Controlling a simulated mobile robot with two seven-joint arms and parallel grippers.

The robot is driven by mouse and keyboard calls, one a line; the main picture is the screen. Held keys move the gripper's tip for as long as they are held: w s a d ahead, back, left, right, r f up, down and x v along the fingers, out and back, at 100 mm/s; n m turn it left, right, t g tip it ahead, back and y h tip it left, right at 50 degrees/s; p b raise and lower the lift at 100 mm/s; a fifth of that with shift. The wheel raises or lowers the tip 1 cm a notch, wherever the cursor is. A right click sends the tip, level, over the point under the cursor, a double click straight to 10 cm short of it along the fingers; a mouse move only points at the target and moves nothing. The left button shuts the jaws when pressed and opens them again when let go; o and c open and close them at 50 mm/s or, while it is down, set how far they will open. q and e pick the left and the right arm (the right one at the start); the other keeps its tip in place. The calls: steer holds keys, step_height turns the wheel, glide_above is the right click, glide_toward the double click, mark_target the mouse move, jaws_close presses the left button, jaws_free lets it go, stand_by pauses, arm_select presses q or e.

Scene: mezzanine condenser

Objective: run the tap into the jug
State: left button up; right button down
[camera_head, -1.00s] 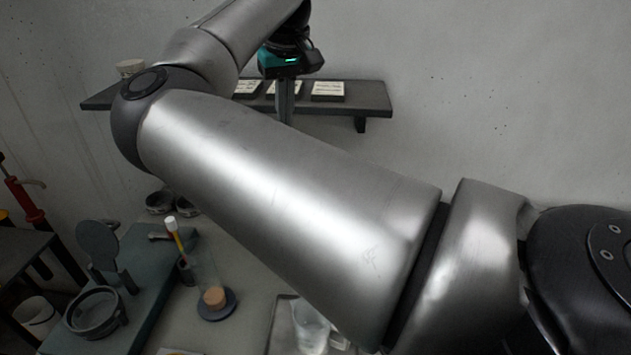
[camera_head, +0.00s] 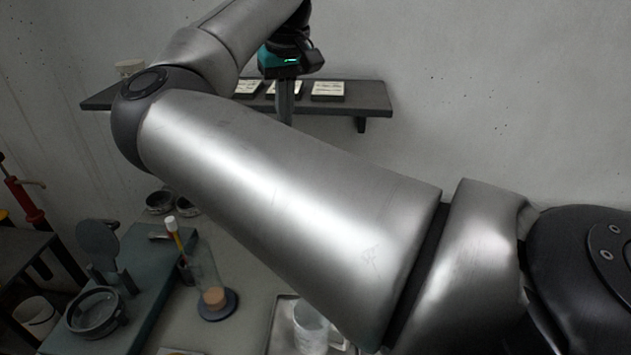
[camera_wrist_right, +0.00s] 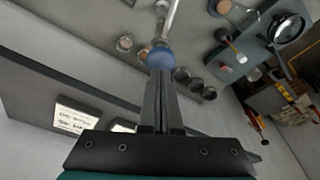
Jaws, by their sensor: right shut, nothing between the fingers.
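My right gripper (camera_wrist_right: 158,80) is shut and empty, its fingers pointing at a blue knob-like part (camera_wrist_right: 160,58) with a metal pipe (camera_wrist_right: 168,20) beyond it. This looks like the tap. The fingertips overlap the blue part in the right wrist view; I cannot tell whether they touch it. In the head view the fingers pass behind my right arm, which hides the tap. A clear vessel (camera_head: 310,325), probably the jug, stands upright on a pale tray (camera_head: 283,325) at the bottom, partly hidden by my arm. My left gripper is not in view.
A wall shelf (camera_head: 365,99) holds labelled blocks (camera_head: 328,91) and a small cup (camera_head: 129,68). At the left is a green-grey board (camera_head: 150,275) with a round dish (camera_head: 94,312). A glass flask (camera_head: 207,270) stands on a dark blue base beside it.

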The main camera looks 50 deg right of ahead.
steer(key=shift+f, duration=0.15)
steer(key=shift+f+b, duration=0.95)
steer(key=shift+f, duration=0.3)
stand_by(6.6)
